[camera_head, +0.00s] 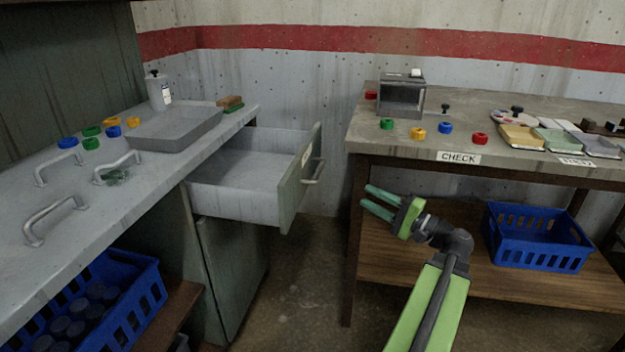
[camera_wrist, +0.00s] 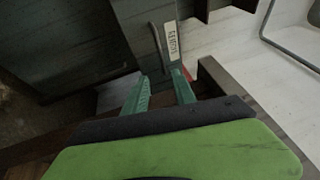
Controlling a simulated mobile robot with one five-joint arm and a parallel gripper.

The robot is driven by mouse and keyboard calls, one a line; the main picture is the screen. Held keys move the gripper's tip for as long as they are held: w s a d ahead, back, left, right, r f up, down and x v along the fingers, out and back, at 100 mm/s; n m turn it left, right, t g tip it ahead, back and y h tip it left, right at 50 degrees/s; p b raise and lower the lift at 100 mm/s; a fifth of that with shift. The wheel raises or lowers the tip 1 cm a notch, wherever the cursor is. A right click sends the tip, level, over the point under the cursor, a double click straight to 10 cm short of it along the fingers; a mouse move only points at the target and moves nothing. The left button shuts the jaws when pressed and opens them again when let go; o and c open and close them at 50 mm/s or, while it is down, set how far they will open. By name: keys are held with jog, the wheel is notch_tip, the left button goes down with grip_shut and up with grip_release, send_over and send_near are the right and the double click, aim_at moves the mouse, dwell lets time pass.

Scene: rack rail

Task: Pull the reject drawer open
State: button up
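The reject drawer (camera_head: 240,182) stands pulled well out from the cabinet under the left bench, and its pale inside looks empty. Its grey-green front (camera_head: 290,195) carries a small label and a bar handle (camera_head: 314,172). In the wrist view the label (camera_wrist: 172,40) and the handle (camera_wrist: 157,48) show just beyond my fingertips. My gripper (camera_head: 365,196) is to the right of the handle in the head view, apart from it. Its two green fingers are spread with nothing between them; they also show in the wrist view (camera_wrist: 160,75).
A bench marked CHECK (camera_head: 400,150) stands on the right, with its leg close to my gripper. A blue crate (camera_head: 537,236) sits on its lower shelf. The left bench (camera_head: 75,195) holds a tray (camera_head: 175,135) and loose handles. Floor between the benches is clear.

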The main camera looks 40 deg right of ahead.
aim_at(320, 170)
jog(key=p+x, duration=0.3)
jog(key=x, duration=1.4)
jog(key=shift+w+r, duration=0.2)
jog(key=shift+w, duration=0.05)
grip_shut()
dwell(0.6)
